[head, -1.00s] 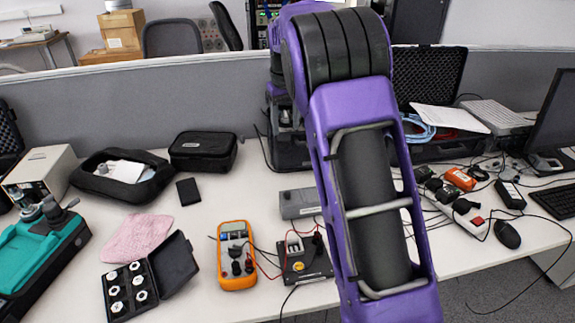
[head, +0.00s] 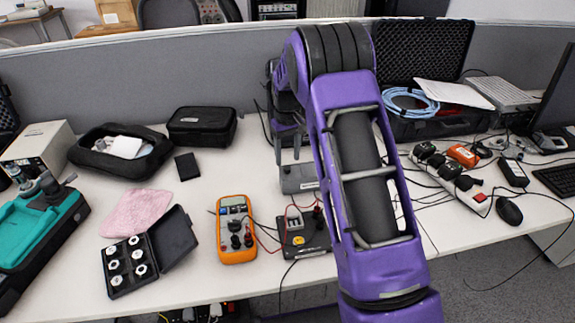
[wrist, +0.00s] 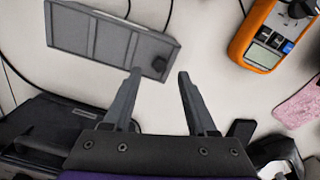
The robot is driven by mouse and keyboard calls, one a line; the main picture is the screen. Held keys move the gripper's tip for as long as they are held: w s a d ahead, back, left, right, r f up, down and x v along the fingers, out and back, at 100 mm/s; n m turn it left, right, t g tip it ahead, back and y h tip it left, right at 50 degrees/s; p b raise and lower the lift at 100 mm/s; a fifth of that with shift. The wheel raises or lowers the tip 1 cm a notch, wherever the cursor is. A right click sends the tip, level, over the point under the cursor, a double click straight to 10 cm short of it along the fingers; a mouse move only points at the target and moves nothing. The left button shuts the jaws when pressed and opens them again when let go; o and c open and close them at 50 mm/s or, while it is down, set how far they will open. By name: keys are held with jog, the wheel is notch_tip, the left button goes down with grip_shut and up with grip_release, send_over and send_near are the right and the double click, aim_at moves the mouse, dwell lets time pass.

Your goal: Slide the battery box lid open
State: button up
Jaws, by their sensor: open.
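The grey box that looks like the battery box (head: 300,180) lies on the desk behind the multimeter. In the wrist view the box (wrist: 90,40) fills the upper left, with ridged panels and a small dark part near its right end. I cannot make out which part is the lid, and it looks closed. My gripper (wrist: 159,75) is open, with nothing between its fingers. Its left fingertip in the wrist view overlaps the box's near edge; contact cannot be told. In the head view my fingers (head: 288,154) show just behind the box.
An orange multimeter (head: 236,228) and a black unit with red leads (head: 305,235) stand in front of the box. A pink cloth (head: 137,213) and an open black case of white pieces (head: 128,265) lie left. Cables run around the box.

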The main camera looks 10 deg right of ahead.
aim_at(288, 168)
jog(key=shift+f, duration=1.7)
grip_shut()
